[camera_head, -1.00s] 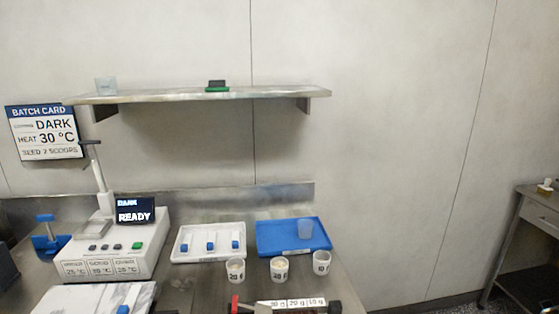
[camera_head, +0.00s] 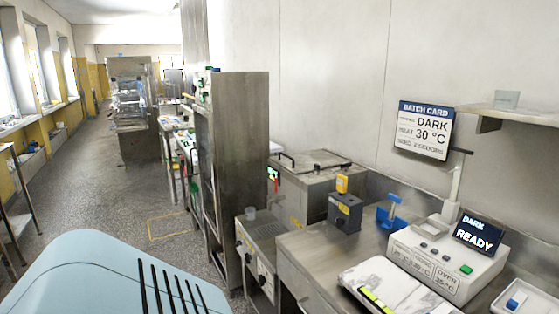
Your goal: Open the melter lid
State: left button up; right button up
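A steel box-shaped unit (camera_head: 295,192), which looks like the melter, stands against the wall beyond the near counter. Its flat lid (camera_head: 318,166) lies shut on top, with dark handles or bars on it. A small green-lit panel (camera_head: 272,174) shows on its left side, partly hidden by a tall steel cabinet. Neither of my grippers is in view.
The tall steel cabinet (camera_head: 238,160) stands left of the unit. A dark box (camera_head: 345,213), a blue stand (camera_head: 390,214) and a white machine reading READY (camera_head: 445,259) sit on the counter. Open floor (camera_head: 110,200) lies left.

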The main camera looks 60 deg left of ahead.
aim_at(297, 163)
jog(key=u, duration=1.8)
jog(key=i+z, duration=0.1)
jog(key=z, duration=0.35)
jog(key=i+j+z, duration=0.35)
jog(key=j, duration=0.2)
jog(key=j+z, duration=0.15)
jog(key=j, duration=0.15)
jog(key=i+j, duration=0.1)
jog(key=j, duration=0.2)
jog(key=i+j+z, duration=0.15)
jog(key=j, duration=0.4)
jog(key=i+j, duration=0.15)
jog(key=j, duration=0.25)
jog(key=i+j, duration=0.15)
jog(key=j, duration=0.25)
jog(key=i+j, duration=0.1)
jog(key=j, duration=0.3)
jog(key=i+j+z, duration=0.1)
jog(key=j, duration=0.25)
jog(key=i+j, duration=0.2)
jog(key=j, duration=0.2)
